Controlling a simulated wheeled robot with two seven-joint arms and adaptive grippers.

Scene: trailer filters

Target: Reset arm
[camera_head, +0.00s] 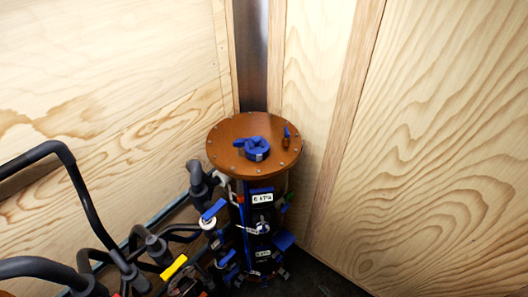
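Neither of my grippers is in the head view, and no part of either arm shows clearly. A filter column stands upright in the corner, with a round brown top plate (222,152) edged with bolts. A blue clamp-like fitting (257,149) sits on the plate, and a small blue-handled valve (287,134) stands near its right edge. Below the plate the column carries several blue handles and white labels, such as the upper label (262,198).
Dark bent pipes (85,200) fill the lower left, with a yellow handle (174,267) among them. Wooden walls close in at the left (110,70) and right (440,150). A little dark floor (325,283) shows right of the column's base.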

